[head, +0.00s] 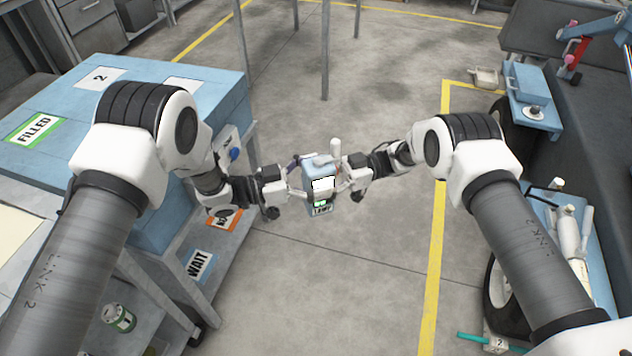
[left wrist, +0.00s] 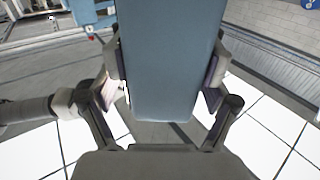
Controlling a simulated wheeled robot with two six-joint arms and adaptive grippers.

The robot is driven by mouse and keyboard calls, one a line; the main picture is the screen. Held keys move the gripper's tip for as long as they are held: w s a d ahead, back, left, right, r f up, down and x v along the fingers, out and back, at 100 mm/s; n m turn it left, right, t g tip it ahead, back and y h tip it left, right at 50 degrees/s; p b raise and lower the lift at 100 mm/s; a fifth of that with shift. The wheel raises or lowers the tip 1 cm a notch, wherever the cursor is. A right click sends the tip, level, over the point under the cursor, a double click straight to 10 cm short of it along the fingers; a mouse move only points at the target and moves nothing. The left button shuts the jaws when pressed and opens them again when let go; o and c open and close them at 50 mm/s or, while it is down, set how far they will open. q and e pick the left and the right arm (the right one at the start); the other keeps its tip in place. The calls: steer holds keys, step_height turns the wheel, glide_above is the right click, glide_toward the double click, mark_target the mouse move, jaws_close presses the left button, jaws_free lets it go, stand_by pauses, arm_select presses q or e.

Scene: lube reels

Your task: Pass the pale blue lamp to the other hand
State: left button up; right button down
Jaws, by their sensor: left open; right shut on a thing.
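The pale blue lamp (head: 318,172) hangs in mid-air between my two hands in the head view. It has a white label, a small green mark and dark lettering on its near side. My right gripper (head: 343,181) is shut on the lamp from the right. My left gripper (head: 304,189) is open at the lamp's left side. In the left wrist view the lamp (left wrist: 170,65) fills the middle, with the open fingers of my left gripper (left wrist: 164,92) on either side of it. Whether these fingers touch it I cannot tell.
A blue-topped bench (head: 60,165) with a FILLED sign stands at the left. A cart with blue trays (head: 535,112) stands at the right. The grey floor between, with yellow lines, is clear.

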arm_select(q)
steer(key=v, duration=1.2)
steer(key=w+a+f+n+t+y, duration=0.2)
steer(key=a+f+n+t+y, duration=0.25)
steer(key=f+n+y, duration=0.35)
steer(key=s+a+f+n+g+y, duration=0.1)
steer(key=s+a+f+n+y, duration=0.25)
steer(key=s+a+f, duration=0.45)
steer(key=s+a+f+n+g+y, duration=0.2)
steer(key=s+a+g+y, duration=0.1)
steer(key=s, duration=0.9)
steer(key=s+a+f+n+g+y, duration=0.2)
steer(key=s+a+f+g+y, duration=0.1)
steer(key=s, duration=0.9)
steer(key=shift+a+g, duration=0.2)
steer(key=shift+g, duration=0.45)
